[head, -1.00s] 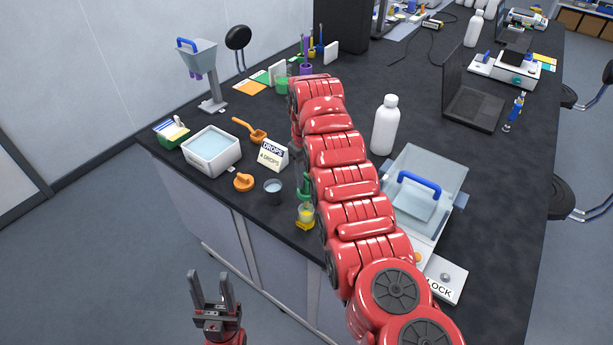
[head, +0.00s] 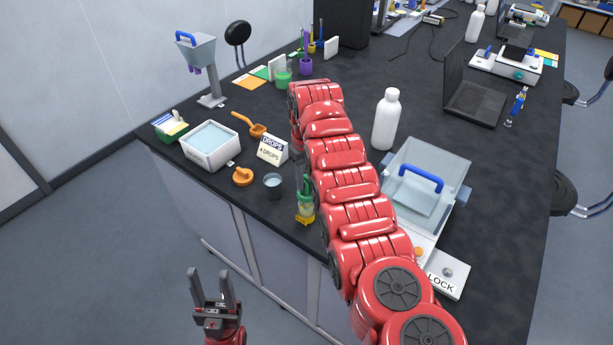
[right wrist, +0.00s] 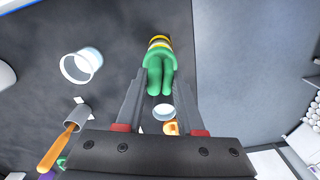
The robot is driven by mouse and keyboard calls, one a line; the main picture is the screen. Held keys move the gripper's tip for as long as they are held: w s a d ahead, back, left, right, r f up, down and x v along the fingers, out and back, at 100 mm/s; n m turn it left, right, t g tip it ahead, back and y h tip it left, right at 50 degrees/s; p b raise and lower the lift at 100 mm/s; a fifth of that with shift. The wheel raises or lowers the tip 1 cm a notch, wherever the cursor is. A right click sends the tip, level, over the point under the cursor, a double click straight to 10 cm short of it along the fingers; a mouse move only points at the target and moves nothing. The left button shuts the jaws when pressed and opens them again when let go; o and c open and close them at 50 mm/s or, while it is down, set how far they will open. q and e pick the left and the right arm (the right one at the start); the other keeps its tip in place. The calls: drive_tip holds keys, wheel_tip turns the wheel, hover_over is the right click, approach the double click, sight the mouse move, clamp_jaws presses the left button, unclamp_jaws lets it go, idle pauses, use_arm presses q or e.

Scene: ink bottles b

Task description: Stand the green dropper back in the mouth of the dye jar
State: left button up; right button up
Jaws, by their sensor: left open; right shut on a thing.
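The green dropper (right wrist: 158,75) is held between the fingers of my right gripper (right wrist: 157,95) in the right wrist view. In the head view my right arm hides most of this gripper. A small clear vessel (head: 305,210) with a yellow base stands near the front table edge, below the gripper, with green showing in it; whether the dropper tip is inside it, I cannot tell. A jar of green dye (head: 283,78) stands at the back, left of my right arm. My left gripper (head: 215,290) is open and empty, off the table's front edge.
A clear cup (head: 273,186), an orange piece (head: 243,177), a drops sign (head: 272,150) and a white basin (head: 211,147) stand left of the vessel. A purple jar (head: 305,66) is beside the dye jar. A white bottle (head: 386,118) stands right of my arm.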

drive_tip(key=shift+f, duration=0.3)
drive_tip(key=shift+f+b, duration=0.55)
drive_tip(key=shift+f, duration=0.65)
drive_tip(key=o, duration=0.8)
drive_tip(key=shift+r, duration=0.15)
drive_tip(key=shift+r, duration=4.4)
